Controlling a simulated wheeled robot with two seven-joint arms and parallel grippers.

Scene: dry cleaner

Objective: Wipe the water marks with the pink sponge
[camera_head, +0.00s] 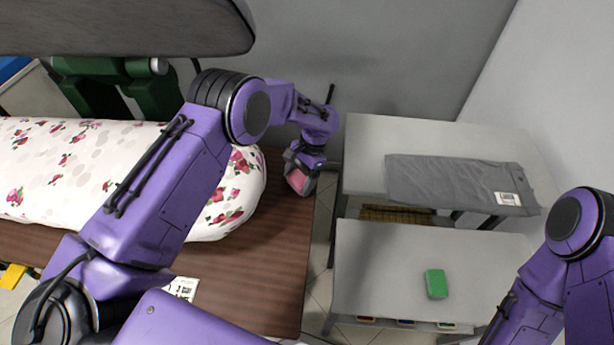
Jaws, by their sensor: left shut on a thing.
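The pink sponge (297,180) is between the fingers of my left gripper (299,178), which is shut on it. The gripper points down at the far right end of the brown wooden table (262,272), close to the table's right edge. I cannot tell whether the sponge touches the tabletop. No water marks can be made out in this view. My right arm comes in at the lower right, and its gripper is out of the picture.
A flowered ironing board (90,170) lies along the wooden table, beside my left arm. To the right, a grey table (365,150) holds folded grey trousers (440,180). A lower grey bench (375,280) holds a green sponge (436,284). A printed paper (183,288) lies on the wooden table.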

